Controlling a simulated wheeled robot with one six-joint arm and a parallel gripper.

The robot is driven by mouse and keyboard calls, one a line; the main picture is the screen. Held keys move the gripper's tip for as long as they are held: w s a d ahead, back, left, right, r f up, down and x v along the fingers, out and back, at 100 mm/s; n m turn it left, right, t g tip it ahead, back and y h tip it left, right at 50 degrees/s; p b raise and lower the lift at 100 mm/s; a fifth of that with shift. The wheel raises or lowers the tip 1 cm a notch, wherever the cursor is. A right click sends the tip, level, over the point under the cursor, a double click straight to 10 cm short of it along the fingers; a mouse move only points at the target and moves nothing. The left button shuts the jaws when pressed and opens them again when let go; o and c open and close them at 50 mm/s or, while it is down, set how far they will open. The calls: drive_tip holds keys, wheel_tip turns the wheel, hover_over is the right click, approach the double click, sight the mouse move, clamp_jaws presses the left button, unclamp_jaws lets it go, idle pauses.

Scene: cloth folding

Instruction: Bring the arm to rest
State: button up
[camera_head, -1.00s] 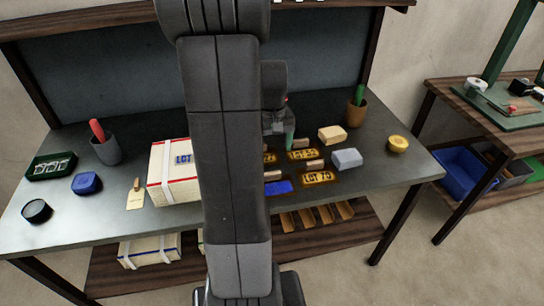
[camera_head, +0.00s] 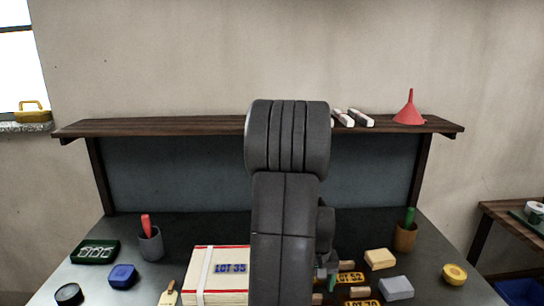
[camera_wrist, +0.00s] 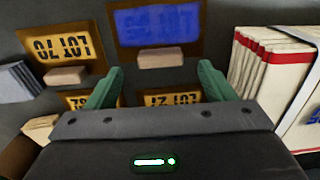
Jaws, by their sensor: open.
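My gripper (camera_wrist: 160,90) shows in the wrist view with its two green fingers spread apart and nothing between them. Beyond the fingers are yellow lot plates and a blue plate (camera_wrist: 158,24) on the dark tabletop. In the head view my arm rises in the middle and hides part of the bench. The gripper is low behind the arm, right of the boxed stack, with a green fingertip (camera_head: 332,284) just showing. No cloth can be made out.
A strapped white stack marked LOT 35 (camera_head: 218,276) stands left of my arm. Cups with red (camera_head: 150,245) and green (camera_head: 405,237) handles stand on the bench (camera_head: 205,229). A shelf (camera_head: 180,127) above holds a red funnel (camera_head: 409,108). Grey (camera_head: 396,288) and tan (camera_head: 380,259) blocks lie right.

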wheel_tip(320, 180, down, 5)
drive_tip(key=shift+r, duration=0.2)
drive_tip(key=shift+w+r, duration=0.1)
drive_tip(key=shift+r, duration=0.85)
